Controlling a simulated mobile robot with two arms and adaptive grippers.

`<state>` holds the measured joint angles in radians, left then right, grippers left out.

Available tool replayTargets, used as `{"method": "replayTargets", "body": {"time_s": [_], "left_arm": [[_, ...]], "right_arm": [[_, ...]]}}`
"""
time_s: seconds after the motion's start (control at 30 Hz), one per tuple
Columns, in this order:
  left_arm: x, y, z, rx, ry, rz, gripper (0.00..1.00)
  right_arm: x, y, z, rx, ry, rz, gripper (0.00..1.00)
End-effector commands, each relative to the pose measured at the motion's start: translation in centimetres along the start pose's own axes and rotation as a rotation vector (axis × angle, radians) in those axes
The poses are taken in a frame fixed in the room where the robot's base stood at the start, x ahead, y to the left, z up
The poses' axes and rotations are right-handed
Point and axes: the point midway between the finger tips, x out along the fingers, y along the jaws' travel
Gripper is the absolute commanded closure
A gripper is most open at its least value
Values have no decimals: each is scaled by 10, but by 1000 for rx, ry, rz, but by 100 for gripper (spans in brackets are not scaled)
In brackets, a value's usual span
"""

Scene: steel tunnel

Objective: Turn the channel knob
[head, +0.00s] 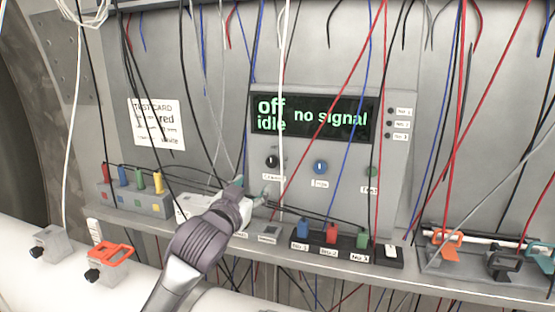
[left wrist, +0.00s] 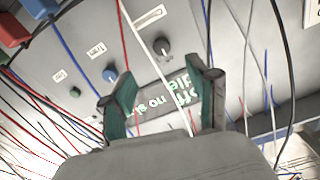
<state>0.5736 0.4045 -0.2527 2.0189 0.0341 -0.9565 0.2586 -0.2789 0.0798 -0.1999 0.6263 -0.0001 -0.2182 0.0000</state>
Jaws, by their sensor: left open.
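The channel knob (head: 271,161) is a black round knob with a pale pointer mark, at the left of the panel's row of controls, under the display. It also shows in the left wrist view (left wrist: 163,46), at the top between my fingers and beyond their tips. My left gripper (head: 252,190) is open and empty, just below and left of the knob and apart from it. In the left wrist view its two teal-padded fingers (left wrist: 160,88) are spread wide. The display (head: 315,117) reads "off", "idle" and "no signal". My right gripper is in neither view.
A blue knob (head: 320,167) and a green button (head: 372,171) sit right of the black knob. Many thin cables hang before the panel; a white one (left wrist: 150,40) crosses close to the knob. A test card (head: 157,124) and blocks with coloured plugs (head: 135,200) are nearby.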

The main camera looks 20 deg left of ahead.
Motion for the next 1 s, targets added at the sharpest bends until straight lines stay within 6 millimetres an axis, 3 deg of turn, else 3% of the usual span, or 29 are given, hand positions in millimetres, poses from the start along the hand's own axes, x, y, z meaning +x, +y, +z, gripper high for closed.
{"method": "replayTargets", "body": {"time_s": [0.17,0.47,0.7,0.83,1.0], "left_arm": [[12,-1,-3,-1,1,0,40],[66,-1,-5,0,-2,-1,40],[108,-1,-5,0,0,-1,40],[124,-1,-4,-1,0,-1,40],[135,0,-2,0,1,0,40]], "right_arm": [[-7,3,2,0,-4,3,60],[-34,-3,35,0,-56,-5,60],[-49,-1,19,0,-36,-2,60],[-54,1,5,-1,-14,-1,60],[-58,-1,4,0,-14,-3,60]]}}
